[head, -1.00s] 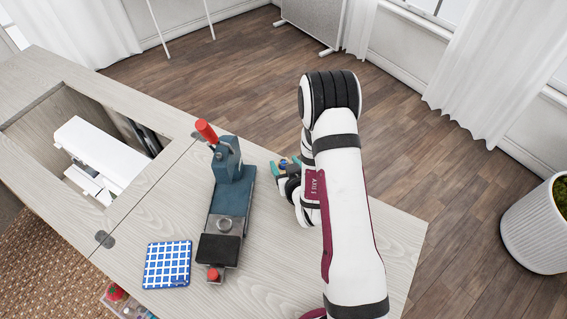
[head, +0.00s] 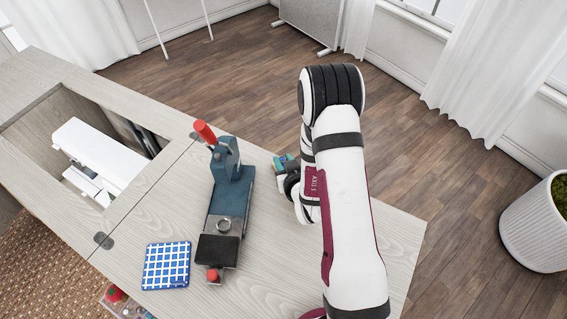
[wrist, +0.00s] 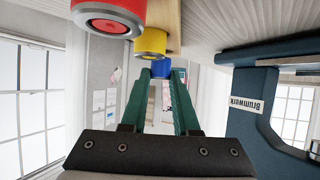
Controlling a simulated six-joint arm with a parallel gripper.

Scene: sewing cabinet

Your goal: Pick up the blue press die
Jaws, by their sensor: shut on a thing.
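The blue press die (wrist: 162,68) is between the green fingertips of my gripper (wrist: 161,75) in the wrist view, and the fingers are shut on it. A yellow die (wrist: 150,44) and a larger red die (wrist: 108,18) show close to it in the wrist view. In the head view my gripper (head: 284,163) is low over the tabletop, right of the dark blue press (head: 232,195). My arm and wrist hide most of the dies there.
The press has a red-tipped lever (head: 205,131) and stands left of my gripper. A blue checked cloth (head: 166,265) lies on the tabletop (head: 150,215). A white sewing machine (head: 98,150) sits in the cabinet opening at left. A pale wooden piece (wrist: 166,16) is beside the dies.

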